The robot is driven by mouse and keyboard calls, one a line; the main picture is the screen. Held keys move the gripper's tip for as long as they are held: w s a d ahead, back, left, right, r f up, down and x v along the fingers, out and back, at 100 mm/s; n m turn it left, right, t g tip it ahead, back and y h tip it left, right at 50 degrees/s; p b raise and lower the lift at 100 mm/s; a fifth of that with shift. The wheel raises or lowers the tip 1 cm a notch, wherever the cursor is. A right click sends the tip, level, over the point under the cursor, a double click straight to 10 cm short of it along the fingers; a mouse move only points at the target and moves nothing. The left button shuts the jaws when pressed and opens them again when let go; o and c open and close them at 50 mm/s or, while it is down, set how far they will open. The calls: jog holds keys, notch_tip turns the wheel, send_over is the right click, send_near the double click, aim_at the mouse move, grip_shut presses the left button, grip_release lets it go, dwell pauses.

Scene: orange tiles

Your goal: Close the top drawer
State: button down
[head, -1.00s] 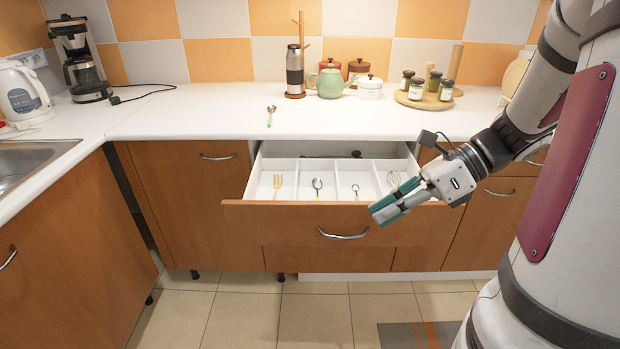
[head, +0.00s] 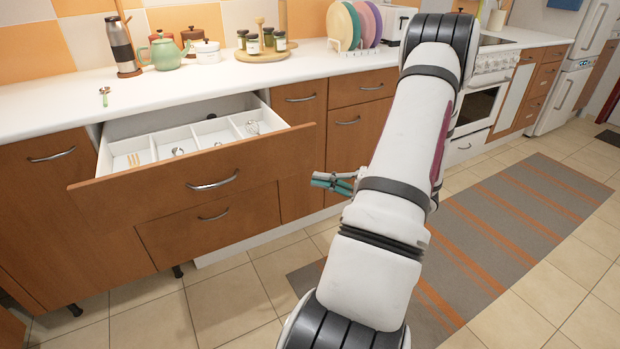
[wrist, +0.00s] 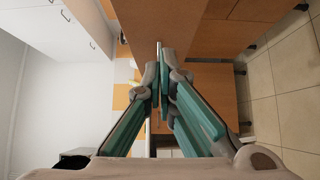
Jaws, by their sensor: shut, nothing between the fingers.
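The top drawer (head: 262,157) is pulled out from under the white counter, its wooden front standing well forward of the neighbouring cabinet doors. Its curved metal handle (head: 213,181) is on the front panel. Inside are white compartments with a fork, a whisk and other utensils. My gripper (head: 318,181) is shut and empty, just right of the drawer front's right end and lower than its top edge, apart from it in the head view. In the wrist view the teal fingers (wrist: 160,95) are together, with a brown wooden panel beyond the tips; whether they touch it I cannot tell.
A closed lower drawer (head: 245,215) sits below. A teapot (head: 163,52), jars on a round tray (head: 240,56) and a small utensil (head: 104,95) stand or lie on the counter. A striped rug (head: 500,225) lies on the open tiled floor at right.

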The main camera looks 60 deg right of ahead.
jog(key=b, duration=0.2)
send_near(265, 162)
jog(key=w+a, duration=0.1)
jog(key=a, duration=0.2)
jog(key=shift+w+d+b, duration=0.25)
jog(key=shift+w+d, duration=0.25)
jog(key=shift+w, duration=0.4)
jog(key=shift+w+d+b, duration=0.2)
jog(key=shift+w+d, duration=0.35)
jog(key=shift+w, duration=0.35)
